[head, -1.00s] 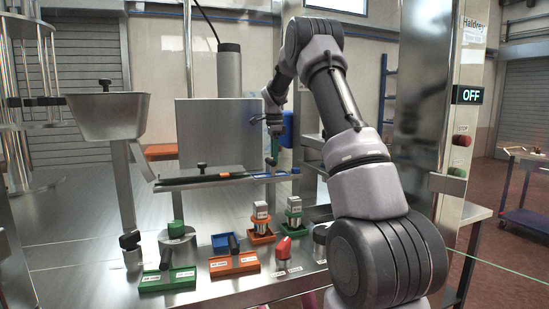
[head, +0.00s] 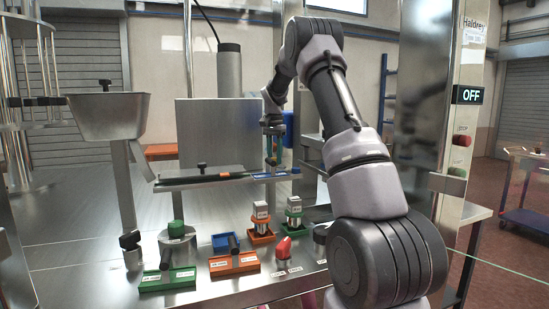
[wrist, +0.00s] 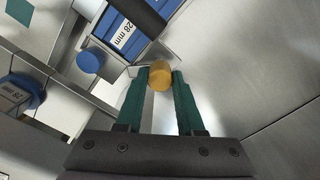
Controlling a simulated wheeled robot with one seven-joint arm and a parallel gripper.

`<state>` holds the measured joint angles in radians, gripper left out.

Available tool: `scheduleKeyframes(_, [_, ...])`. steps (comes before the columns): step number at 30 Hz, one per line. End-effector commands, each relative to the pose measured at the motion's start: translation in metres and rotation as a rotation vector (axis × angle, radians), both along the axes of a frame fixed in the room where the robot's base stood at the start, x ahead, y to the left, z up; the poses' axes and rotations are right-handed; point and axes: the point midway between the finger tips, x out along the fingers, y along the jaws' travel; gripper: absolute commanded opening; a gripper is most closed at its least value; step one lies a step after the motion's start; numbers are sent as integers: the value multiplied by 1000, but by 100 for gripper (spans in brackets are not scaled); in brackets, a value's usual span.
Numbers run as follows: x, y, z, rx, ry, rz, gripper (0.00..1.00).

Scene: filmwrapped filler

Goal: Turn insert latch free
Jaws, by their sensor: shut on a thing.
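My gripper (head: 272,158) is at the right end of the steel rail in the head view. In the wrist view its two green fingers (wrist: 161,88) are shut on a small orange-yellow knob (wrist: 159,76), which looks like the insert latch. The knob sits beside a blue insert (wrist: 122,40) labelled 28 mm in a metal holder. A dark bar crosses the top of the insert. In the head view the knob is too small and covered to make out. Whether the latch has turned cannot be told.
A blue round knob (wrist: 89,62) is left of the insert, with another labelled blue part (wrist: 20,94) farther left. In the head view, orange (head: 235,264) and green (head: 168,278) blocks stand on the bench in front. A hopper (head: 108,115) is at left.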

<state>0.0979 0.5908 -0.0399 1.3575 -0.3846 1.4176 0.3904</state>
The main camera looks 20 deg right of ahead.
Motion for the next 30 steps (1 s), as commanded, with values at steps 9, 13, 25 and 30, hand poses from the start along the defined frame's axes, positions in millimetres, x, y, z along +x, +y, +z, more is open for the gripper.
scheduleKeyframes(9, [1,0,1,-1,-3,299,0])
scheduleKeyframes(13, [1,0,2,-1,-4,417,0])
scheduleKeyframes(25, [1,0,2,-1,-4,692,0])
scheduleKeyframes(30, [1,0,2,-2,-4,753,0])
